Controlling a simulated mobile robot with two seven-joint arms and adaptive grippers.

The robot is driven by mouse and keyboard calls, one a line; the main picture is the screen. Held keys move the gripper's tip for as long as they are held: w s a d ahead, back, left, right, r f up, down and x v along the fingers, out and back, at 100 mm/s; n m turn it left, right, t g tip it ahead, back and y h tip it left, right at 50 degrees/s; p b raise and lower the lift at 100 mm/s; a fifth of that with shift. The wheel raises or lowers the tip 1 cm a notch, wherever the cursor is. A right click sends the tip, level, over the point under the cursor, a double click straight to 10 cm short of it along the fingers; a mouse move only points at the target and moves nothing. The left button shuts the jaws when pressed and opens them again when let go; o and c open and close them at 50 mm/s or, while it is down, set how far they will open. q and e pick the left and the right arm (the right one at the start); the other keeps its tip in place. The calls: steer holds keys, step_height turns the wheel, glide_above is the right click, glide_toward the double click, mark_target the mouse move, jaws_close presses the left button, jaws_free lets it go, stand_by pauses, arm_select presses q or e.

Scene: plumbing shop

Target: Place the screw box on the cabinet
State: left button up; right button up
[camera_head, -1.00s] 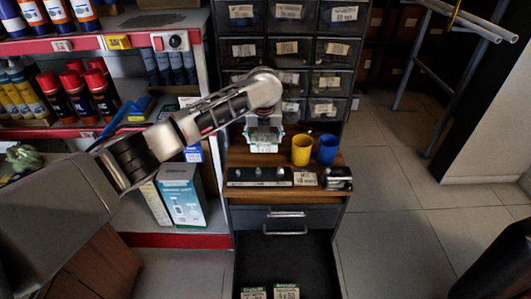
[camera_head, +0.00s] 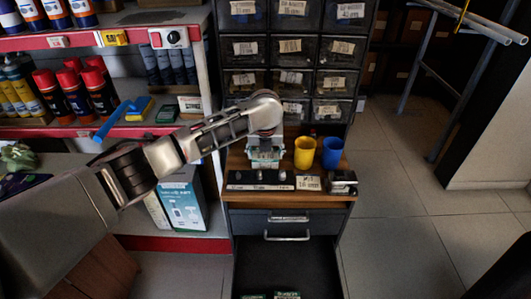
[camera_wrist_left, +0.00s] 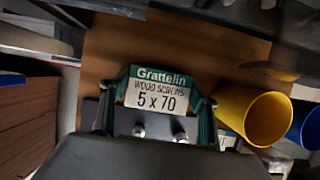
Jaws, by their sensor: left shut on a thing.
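The screw box, with a green and white label reading Grattelin wood screws 5 x 70 (camera_wrist_left: 160,92), is between the fingers of my left gripper (camera_wrist_left: 160,110). In the head view the screw box (camera_head: 265,163) hangs under my left gripper (camera_head: 265,141), over the back left of the wooden cabinet top (camera_head: 236,160). The gripper is shut on the box from both sides. I cannot tell whether the box's base touches the wood. My right gripper is not in view.
A yellow cup (camera_head: 304,153) and a blue cup (camera_head: 332,153) stand right of the box. A dark tray (camera_head: 259,181) lies along the front edge. Drawer bins (camera_head: 289,50) rise behind. An open drawer (camera_head: 286,268) holds more boxes below.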

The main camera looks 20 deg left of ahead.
arm_select(q)
steer(key=o, duration=1.5)
